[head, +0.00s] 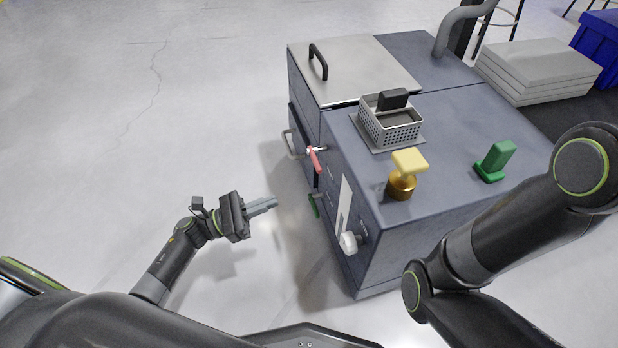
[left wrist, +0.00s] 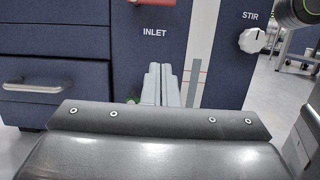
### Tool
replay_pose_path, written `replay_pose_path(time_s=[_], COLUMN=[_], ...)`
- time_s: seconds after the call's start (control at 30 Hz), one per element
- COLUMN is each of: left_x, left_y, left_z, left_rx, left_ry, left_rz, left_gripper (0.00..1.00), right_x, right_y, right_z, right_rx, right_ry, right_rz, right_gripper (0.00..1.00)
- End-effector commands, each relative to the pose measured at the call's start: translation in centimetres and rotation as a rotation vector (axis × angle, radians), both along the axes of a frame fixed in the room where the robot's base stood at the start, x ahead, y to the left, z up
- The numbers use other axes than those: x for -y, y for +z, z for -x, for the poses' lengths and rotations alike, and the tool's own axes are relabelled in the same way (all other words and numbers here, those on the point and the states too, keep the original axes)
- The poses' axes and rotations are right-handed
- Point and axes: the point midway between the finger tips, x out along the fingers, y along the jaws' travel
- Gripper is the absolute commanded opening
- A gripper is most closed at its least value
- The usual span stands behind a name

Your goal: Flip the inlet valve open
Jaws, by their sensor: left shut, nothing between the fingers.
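A dark blue-grey machine cabinet (head: 385,240) carries two levers on its left-facing front. A red lever (head: 315,158) on a metal stem sits higher and points down at a slant. A green lever (head: 314,206) sits below it. In the left wrist view the INLET label (left wrist: 154,32) lies between a red and metal piece at the top edge and a bit of green (left wrist: 133,100) mostly hidden behind my gripper. My left gripper (head: 273,203) is shut and empty, pointing at the front, apart from the green lever. Its fingers (left wrist: 160,84) stand below the label. My right gripper is out of view.
A white knob (head: 349,242) marked STIR sticks out right of the levers. A drawer handle (left wrist: 40,86) juts out to their left. On top are a mesh basket (head: 388,124), a gold stamp with yellow handle (head: 404,172) and a green block (head: 496,160). Floor left is clear.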

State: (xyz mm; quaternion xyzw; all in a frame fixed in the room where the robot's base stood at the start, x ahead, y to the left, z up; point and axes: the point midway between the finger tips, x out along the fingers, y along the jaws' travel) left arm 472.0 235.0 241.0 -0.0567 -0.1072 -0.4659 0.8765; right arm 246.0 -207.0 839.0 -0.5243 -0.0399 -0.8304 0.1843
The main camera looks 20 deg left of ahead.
Motion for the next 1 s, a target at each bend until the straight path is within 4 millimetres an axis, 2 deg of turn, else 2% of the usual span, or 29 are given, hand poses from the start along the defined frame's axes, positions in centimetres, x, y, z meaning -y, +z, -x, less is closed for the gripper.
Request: replay_pose_path(time_s=[0.27, 0.43, 0.57, 0.9, 1.0], left_x=[0.0, 0.8, 2.5, 8.5, 8.1], left_y=[0.1, 0.2, 0.7, 2.5, 4.1], left_z=[0.0, -0.6, -1.7, -5.7, -5.5], left_rx=[0.001, 0.003, 0.007, 0.005, 0.005], left_ry=[0.0, 0.0, 0.0, -0.001, 0.0], left_rz=[0.0, 0.003, 0.004, 0.006, 0.0], left_gripper=[0.0, 0.0, 0.0, 0.0, 0.0], right_x=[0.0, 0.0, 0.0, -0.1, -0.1], right_y=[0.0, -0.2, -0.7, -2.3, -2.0], right_z=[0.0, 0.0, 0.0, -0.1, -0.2], right_rx=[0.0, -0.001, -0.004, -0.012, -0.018], right_ry=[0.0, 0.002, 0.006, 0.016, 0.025], right_rz=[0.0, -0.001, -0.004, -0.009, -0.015], right_gripper=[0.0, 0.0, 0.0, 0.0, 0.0])
